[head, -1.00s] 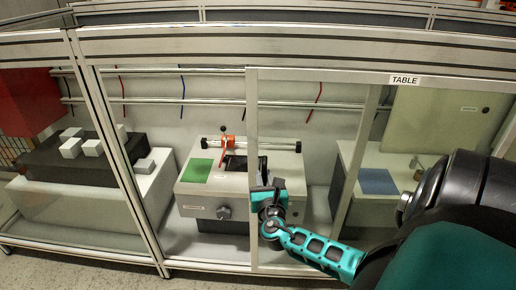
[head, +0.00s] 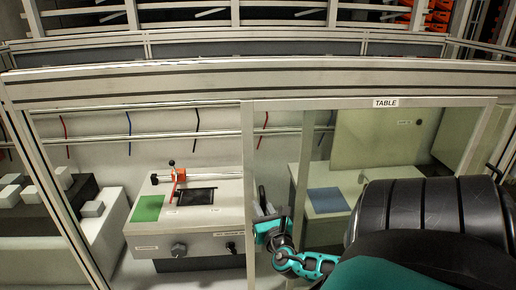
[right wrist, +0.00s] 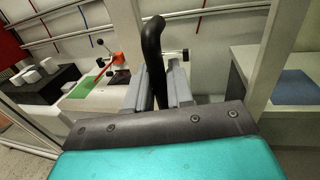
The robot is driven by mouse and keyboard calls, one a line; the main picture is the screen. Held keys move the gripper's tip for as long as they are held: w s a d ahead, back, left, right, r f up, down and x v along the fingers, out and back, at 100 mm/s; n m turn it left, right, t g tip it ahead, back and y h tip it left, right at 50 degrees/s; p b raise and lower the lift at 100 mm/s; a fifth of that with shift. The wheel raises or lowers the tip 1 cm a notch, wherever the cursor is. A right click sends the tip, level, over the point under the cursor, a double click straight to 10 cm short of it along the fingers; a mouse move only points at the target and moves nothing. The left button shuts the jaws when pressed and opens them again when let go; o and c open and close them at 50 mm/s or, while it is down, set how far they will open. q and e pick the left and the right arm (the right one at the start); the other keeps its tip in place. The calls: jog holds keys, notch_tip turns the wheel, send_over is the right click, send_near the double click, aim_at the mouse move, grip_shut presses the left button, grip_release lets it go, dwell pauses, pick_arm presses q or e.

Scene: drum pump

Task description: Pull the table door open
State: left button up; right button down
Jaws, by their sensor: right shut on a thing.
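The table door (head: 248,160) is a clear panel in a pale metal frame, with a TABLE label (head: 385,103) on its top bar. The opening to the left of its upright edge is uncovered. My right gripper (head: 268,218) is at that edge, shut on the dark upright door handle (head: 262,198). In the right wrist view the black curved handle (right wrist: 152,50) stands between the grey fingers (right wrist: 156,88). My left gripper is not in view.
Behind the panels stand a grey machine (head: 205,243) with a green pad (head: 148,208) and a cabinet with a blue pad (head: 326,200). A fixed frame post (head: 58,205) stands at left. White blocks (head: 93,209) sit at the far left.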

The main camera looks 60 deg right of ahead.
jog(key=shift+d+r, duration=0.1)
jog(key=c, duration=1.1)
grip_release()
jog(key=shift+c, duration=0.2)
jog(key=shift+s+a, duration=0.35)
jog(key=p+v, duration=0.1)
jog(key=v, duration=1.1)
